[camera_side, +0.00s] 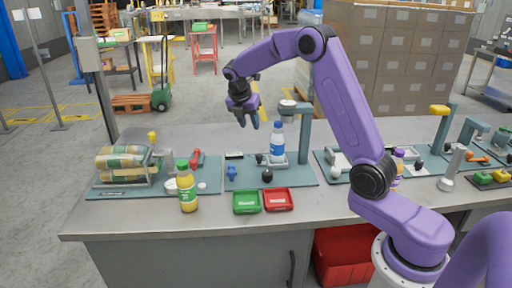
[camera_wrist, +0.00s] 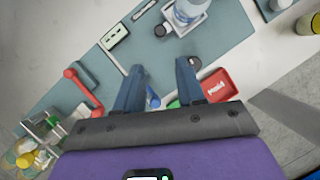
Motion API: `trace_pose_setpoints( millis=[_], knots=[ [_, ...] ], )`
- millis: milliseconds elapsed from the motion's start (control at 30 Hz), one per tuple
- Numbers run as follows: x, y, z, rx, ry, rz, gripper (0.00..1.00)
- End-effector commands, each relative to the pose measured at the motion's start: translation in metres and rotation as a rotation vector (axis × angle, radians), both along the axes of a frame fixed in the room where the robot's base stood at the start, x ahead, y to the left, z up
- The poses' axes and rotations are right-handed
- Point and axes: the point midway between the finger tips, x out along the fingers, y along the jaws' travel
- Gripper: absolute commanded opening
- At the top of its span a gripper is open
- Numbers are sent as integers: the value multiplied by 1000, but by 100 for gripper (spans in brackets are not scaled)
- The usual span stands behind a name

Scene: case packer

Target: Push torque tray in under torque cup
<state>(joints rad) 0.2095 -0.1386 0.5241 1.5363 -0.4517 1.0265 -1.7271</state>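A clear bottle with a blue label (camera_side: 277,150) stands upright on a small pale tray (camera_side: 287,160), which I take to be the torque tray. A grey-green post (camera_side: 304,138) rises at its right. The post's arm carries a round head (camera_side: 288,104), likely the torque cup, above and slightly right of the bottle cap. My gripper (camera_side: 248,122) hangs in the air left of the bottle, above the bench mat. In the wrist view, my gripper's fingers (camera_wrist: 158,75) are apart with nothing between them. The bottle (camera_wrist: 190,10) and tray edge (camera_wrist: 178,27) show at the top there; the cup is outside that view.
A green bin (camera_side: 246,202) and a red bin (camera_side: 278,200) sit at the bench front. A blue-handled part (camera_side: 232,173) and a dark knob (camera_side: 267,175) stand on the mat. A yellow juice bottle (camera_side: 187,190) and a bag rack (camera_side: 125,168) are at left.

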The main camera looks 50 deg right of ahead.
Motion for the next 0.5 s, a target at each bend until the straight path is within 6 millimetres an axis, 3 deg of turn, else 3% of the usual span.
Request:
trace_pose_setpoints(
  millis=[167,500],
  knots=[
    [0,-7,-14,-1,7,17,39],
    [4,-30,-72,-1,8,13,39]
  ],
)
